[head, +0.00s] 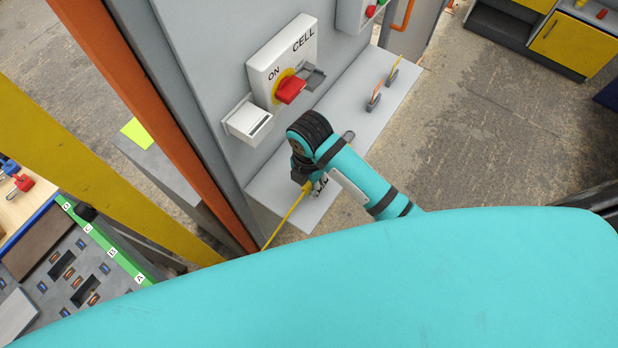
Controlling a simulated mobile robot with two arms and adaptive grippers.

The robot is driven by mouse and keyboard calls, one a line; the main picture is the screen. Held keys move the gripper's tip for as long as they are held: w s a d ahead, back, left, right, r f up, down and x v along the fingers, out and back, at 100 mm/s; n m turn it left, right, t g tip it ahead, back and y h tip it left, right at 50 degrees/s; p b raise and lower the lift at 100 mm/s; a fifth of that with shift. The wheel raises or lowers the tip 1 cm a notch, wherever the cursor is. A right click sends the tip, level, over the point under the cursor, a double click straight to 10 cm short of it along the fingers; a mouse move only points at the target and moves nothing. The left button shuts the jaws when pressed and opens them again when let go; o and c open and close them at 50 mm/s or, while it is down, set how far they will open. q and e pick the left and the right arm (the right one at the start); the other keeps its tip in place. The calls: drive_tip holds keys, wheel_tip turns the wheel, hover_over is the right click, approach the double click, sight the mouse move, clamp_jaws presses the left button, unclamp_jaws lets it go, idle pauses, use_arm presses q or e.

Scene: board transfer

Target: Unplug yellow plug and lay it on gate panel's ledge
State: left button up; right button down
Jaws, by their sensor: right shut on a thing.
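My right gripper (312,182) reaches in over the gate panel's ledge (345,122), a light grey shelf at the foot of the grey panel (210,60). It is shut on the yellow plug, whose body is mostly hidden by the fingers and wrist. A yellow cable (287,220) runs from the fingers down and left past the ledge's edge. I cannot tell whether the plug touches the ledge. My left gripper is out of view.
A white switch box (262,62) marked CELL with a red knob (290,89) and a small white box (247,122) are on the panel. Two small items (374,98) lie on the ledge's far part. An orange post (150,120) stands left. My teal arm covers the bottom.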

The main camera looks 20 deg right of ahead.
sight(310, 183)
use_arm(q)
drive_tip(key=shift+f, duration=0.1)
use_arm(e)
drive_tip(key=shift+f, duration=0.25)
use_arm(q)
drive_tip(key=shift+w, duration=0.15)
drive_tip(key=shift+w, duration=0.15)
use_arm(e)
drive_tip(key=c, duration=1)
unclamp_jaws()
drive_tip(key=shift+c, duration=0.2)
wheel_tip(310, 183, up, 12)
